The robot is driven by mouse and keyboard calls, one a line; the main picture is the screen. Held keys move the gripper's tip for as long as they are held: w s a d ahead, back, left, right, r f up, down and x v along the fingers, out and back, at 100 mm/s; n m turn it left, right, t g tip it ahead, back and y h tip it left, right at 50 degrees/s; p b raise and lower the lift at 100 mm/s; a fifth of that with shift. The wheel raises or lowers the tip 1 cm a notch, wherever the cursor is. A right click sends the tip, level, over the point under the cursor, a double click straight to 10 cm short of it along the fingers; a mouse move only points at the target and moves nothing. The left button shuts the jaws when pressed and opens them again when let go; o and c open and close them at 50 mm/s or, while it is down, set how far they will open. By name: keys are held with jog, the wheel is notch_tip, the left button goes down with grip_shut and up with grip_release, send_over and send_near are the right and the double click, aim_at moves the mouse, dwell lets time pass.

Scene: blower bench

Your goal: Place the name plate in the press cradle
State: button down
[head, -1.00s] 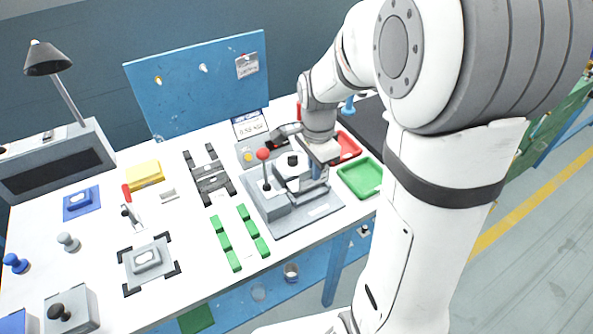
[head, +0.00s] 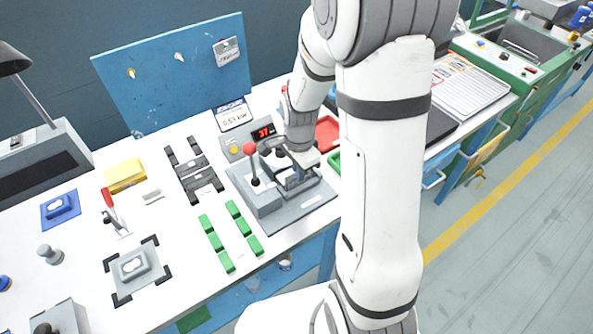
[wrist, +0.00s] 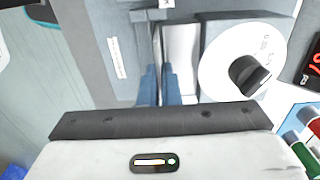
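The press (head: 262,200) is a grey unit with a red-ball lever, right of the bench's middle. My gripper (head: 298,175) is low over its right part, fingers pointing down. In the wrist view, the blue fingers (wrist: 160,88) are close together with a narrow gap beside a pale upright face of the press. Whether a thin plate is between them cannot be told. The press cradle is not clearly visible; my gripper and wrist cover that area. I cannot clearly identify the name plate. A small pale piece (head: 153,196) lies on the bench left of the black fixture.
A red-digit display (head: 263,132) stands behind the press; a grey round knob unit (wrist: 240,65) is close right of my fingers in the wrist view. Green blocks (head: 216,243), a black fixture (head: 195,170) and a red-handled clamp (head: 113,212) stand left. Red tray (head: 327,132) is right.

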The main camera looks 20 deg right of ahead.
jog(key=shift+f, duration=0.2)
jog(key=c, duration=1.6)
grip_release()
jog(key=shift+s, duration=0.1)
jog(key=shift+c, duration=0.2)
jog(key=shift+r, duration=0.1)
